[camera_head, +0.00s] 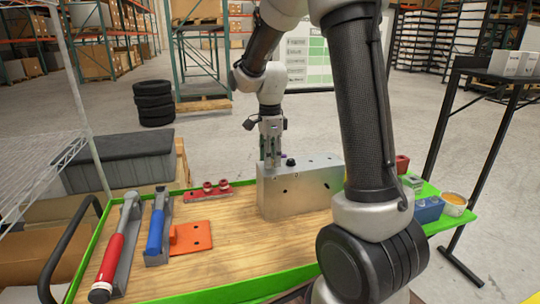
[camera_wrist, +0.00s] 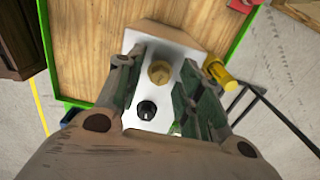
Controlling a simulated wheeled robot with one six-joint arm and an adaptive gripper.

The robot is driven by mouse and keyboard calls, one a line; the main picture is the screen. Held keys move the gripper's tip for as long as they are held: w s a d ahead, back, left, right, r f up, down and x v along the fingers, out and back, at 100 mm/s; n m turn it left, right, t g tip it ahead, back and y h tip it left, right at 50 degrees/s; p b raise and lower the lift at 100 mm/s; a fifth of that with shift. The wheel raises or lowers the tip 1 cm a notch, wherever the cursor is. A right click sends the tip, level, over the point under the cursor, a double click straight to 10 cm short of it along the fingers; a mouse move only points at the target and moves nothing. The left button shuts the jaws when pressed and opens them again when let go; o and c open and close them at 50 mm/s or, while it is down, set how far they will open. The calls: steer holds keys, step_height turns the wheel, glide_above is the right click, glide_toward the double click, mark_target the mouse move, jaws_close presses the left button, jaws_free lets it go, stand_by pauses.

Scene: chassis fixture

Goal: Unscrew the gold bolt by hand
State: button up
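The metal block (camera_head: 300,188) stands on the wooden table top, with round holes in its side. In the wrist view, the gold bolt (camera_wrist: 160,72) stands on the block's pale top face (camera_wrist: 174,52). A black bolt (camera_wrist: 147,110) sits beside it, and it also shows on the block in the head view (camera_head: 291,162). My gripper (camera_head: 271,163) points down over the block's left end. In the wrist view, its two fingers (camera_wrist: 158,80) are spread on either side of the gold bolt, with visible gaps. The gold bolt is not clearly visible in the head view.
A red-handled tool (camera_head: 112,262), a blue-handled tool (camera_head: 156,232) and an orange plate (camera_head: 191,237) lie at the table's left. A red part (camera_head: 208,190) lies behind them. A blue box (camera_head: 428,209) and a bowl (camera_head: 453,204) stand at the right. The front middle is clear.

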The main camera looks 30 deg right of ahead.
jaws_close()
steer(key=n, duration=0.3)
steer(key=shift+r, duration=3.05)
steer(key=shift+s, duration=0.1)
